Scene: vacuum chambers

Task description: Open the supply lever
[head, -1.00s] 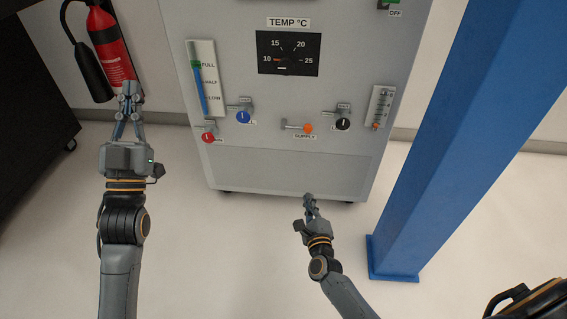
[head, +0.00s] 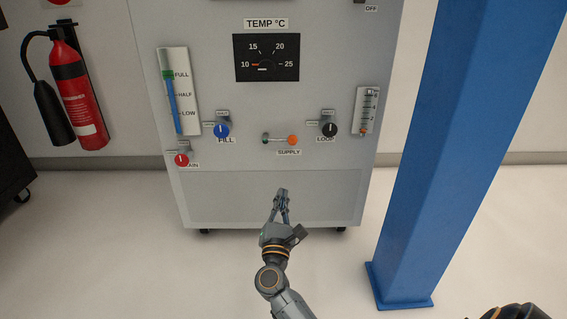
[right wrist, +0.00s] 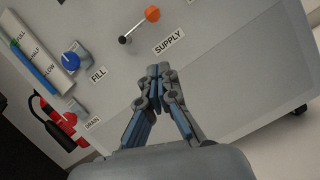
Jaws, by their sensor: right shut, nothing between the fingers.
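The supply lever (head: 291,140) has an orange knob and a short bar that lies level on the grey cabinet front, above the SUPPLY label. Its orange knob also shows at the top of the right wrist view (right wrist: 152,14), with the dark pivot to its lower left. My right gripper (head: 282,192) is shut and empty, in front of the cabinet's lower panel and below the lever in the head view. In the right wrist view its fingertips (right wrist: 159,72) meet below the SUPPLY label, apart from the lever. My left gripper is out of view.
The blue fill knob (head: 221,130), red drain knob (head: 181,160) and black loop knob (head: 329,129) sit around the lever. A blue pillar (head: 440,150) stands at right. A fire extinguisher (head: 80,95) hangs at left. The floor before the cabinet is clear.

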